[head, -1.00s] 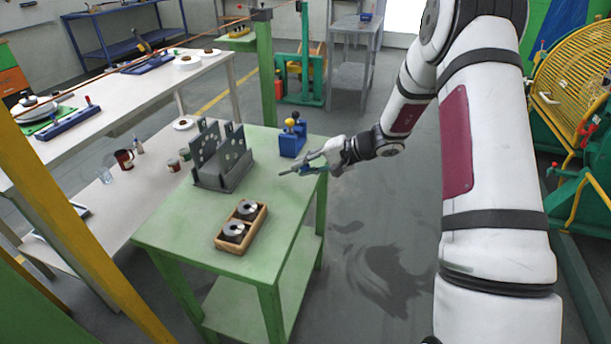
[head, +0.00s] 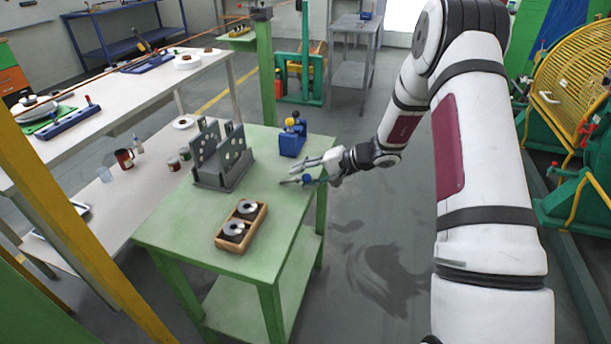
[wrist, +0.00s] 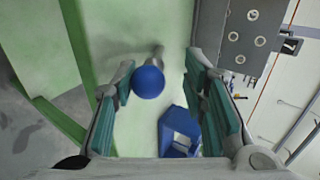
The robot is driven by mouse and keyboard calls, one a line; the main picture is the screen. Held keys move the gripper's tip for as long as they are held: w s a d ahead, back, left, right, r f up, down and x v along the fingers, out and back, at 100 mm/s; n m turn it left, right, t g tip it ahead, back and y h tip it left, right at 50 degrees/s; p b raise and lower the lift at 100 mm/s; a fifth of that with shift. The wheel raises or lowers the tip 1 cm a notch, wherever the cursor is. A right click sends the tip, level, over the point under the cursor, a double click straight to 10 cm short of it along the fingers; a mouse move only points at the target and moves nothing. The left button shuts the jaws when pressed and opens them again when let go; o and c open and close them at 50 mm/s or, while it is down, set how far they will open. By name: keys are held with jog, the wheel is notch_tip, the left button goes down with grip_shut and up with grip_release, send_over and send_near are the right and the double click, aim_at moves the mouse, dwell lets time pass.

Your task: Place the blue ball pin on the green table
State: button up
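The blue ball pin (wrist: 148,82) shows in the wrist view between my gripper's fingers, its ball toward the camera and its metal shaft pointing toward the green table (wrist: 170,20). There is a gap on the right of the ball, and the left finger is close beside it. My gripper (wrist: 160,64) is open around it. In the head view my gripper (head: 297,173) is low over the right edge of the green table (head: 172,236), and a bit of the blue pin (head: 307,180) shows between the fingers. The contact of the shaft with the tabletop is not clear.
The front left of the tabletop is clear.

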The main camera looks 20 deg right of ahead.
jog(key=v, duration=1.2)
jog(key=s+a+r+n+g+h+p, duration=0.1)
jog(key=s+a+r+n+g+h, duration=0.3)
jog(key=s+a+r, duration=0.95)
jog(key=s+d+r+n+h, duration=0.1)
jog(key=s+r, duration=0.3)
jog(key=s, duration=0.6)
jog(key=s+d+r+n+t+h+p, duration=0.1)
jog(key=s+r+n+h, duration=0.1)
jog(key=s, duration=0.9)
jog(key=shift+s+d+r+h, duration=0.25)
jog(key=shift+r+h, duration=0.6)
jog(key=shift+h, duration=0.35)
